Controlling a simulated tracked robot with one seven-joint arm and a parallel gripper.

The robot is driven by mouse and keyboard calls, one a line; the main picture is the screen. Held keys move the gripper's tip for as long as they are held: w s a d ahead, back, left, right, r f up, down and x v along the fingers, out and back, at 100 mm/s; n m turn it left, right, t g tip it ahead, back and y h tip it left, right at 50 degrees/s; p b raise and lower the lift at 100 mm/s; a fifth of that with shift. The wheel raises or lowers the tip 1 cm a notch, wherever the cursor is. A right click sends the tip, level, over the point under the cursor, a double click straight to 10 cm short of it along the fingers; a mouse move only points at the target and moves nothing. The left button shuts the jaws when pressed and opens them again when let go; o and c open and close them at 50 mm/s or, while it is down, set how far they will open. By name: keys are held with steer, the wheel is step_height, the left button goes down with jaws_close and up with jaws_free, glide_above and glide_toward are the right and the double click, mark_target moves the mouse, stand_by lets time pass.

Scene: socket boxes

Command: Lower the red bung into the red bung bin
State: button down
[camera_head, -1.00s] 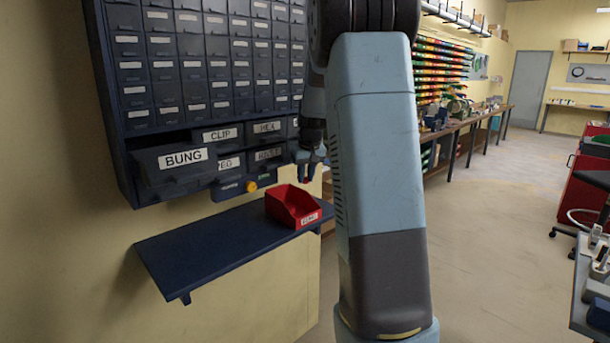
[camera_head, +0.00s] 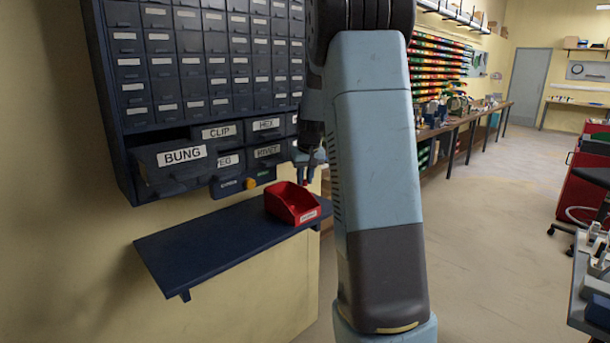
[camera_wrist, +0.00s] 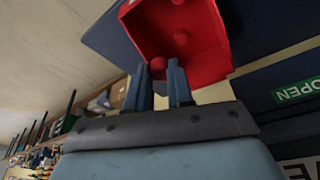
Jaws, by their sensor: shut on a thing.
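The red bung bin (camera_head: 291,204) is an open-topped red tray with a small label, standing at the right end of the dark blue shelf. It also shows in the wrist view (camera_wrist: 208,52), with small round red pieces lying inside. My gripper (camera_head: 306,180) is above the bin and slightly to its right in the head view, partly behind my arm. In the wrist view my gripper (camera_wrist: 161,75) is shut on the red bung (camera_wrist: 157,65), whose end shows between the fingertips, near the bin's edge. I cannot tell its exact height over the bin.
The dark blue shelf (camera_head: 205,245) is bare left of the bin. Above it is a drawer cabinet (camera_head: 200,75) with the BUNG drawer (camera_head: 180,160) pulled out and a yellow knob (camera_head: 250,183) below.

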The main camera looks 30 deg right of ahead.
steer(key=shift+f, duration=2.45)
steer(key=shift+f, duration=2.5)
stand_by(1.1)
steer(key=c, duration=0.9)
jaws_free()
steer(key=shift+r, duration=0.1)
steer(key=v, duration=1.3)
steer(key=shift+s+r, duration=0.15)
steer(key=shift+r, duration=0.15)
